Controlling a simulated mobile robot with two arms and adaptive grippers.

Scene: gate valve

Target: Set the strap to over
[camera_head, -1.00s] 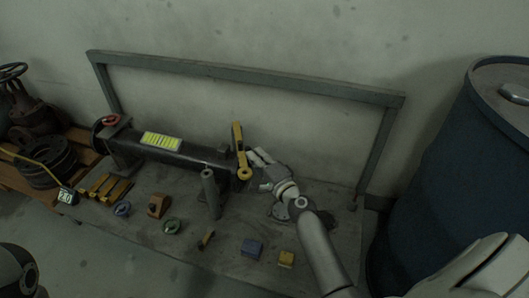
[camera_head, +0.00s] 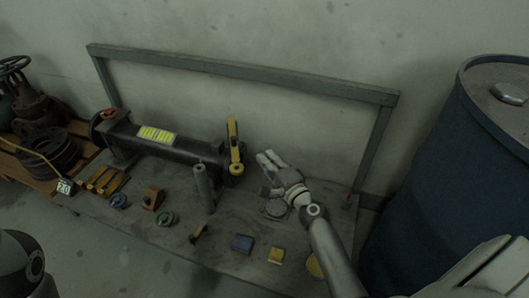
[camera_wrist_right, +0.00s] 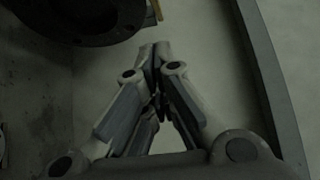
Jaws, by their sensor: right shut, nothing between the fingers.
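A yellow strap-like bar (camera_head: 234,143), which I take for the strap, stands nearly upright at the right end of the dark pipe body (camera_head: 165,145). A yellow ring shows at its lower end. My right gripper (camera_head: 262,160) is shut and empty, to the right of the bar and apart from it. In the right wrist view the closed fingertips (camera_wrist_right: 157,48) are below a dark round flange (camera_wrist_right: 75,18). A small yellow piece (camera_wrist_right: 157,9) shows at the top edge there. My left gripper is not in view.
A grey frame rail (camera_head: 245,72) runs behind the bench. A blue drum (camera_head: 440,190) stands at the right.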

